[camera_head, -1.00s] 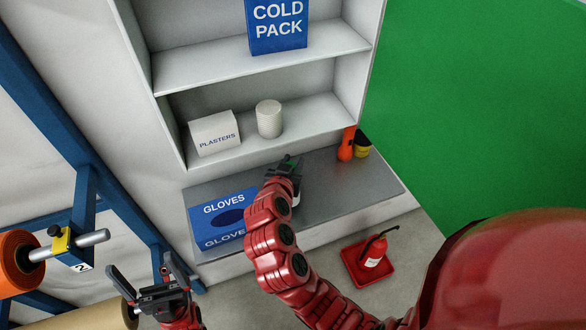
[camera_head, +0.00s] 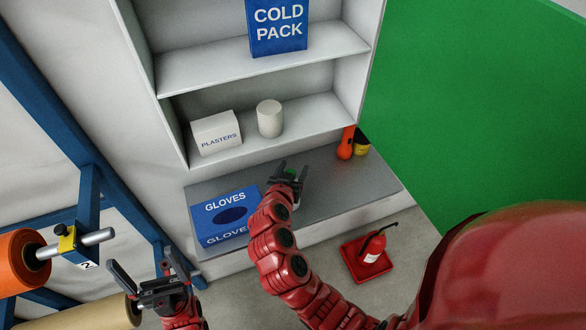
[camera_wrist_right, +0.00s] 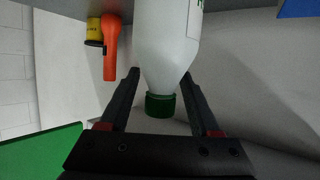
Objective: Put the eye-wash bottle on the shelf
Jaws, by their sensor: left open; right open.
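The eye-wash bottle is white with a green cap (camera_head: 290,171). It stands on the grey counter, mostly hidden by my right gripper (camera_head: 291,168). In the right wrist view the bottle (camera_wrist_right: 168,40) lies between the two open fingers of that gripper (camera_wrist_right: 160,76), its cap close to the palm. I cannot tell whether the fingers touch it. The white shelf unit stands behind, with a lower board (camera_head: 322,113) and an upper board (camera_head: 220,70). My left gripper (camera_head: 141,258) is open and empty at the lower left, away from the shelf.
A plasters box (camera_head: 215,132) and a white cylinder (camera_head: 269,119) stand on the lower board, with free room to their right. A gloves box (camera_head: 224,216) is left of my right gripper. An orange torch (camera_head: 346,143) and a cold pack (camera_head: 278,28) are near.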

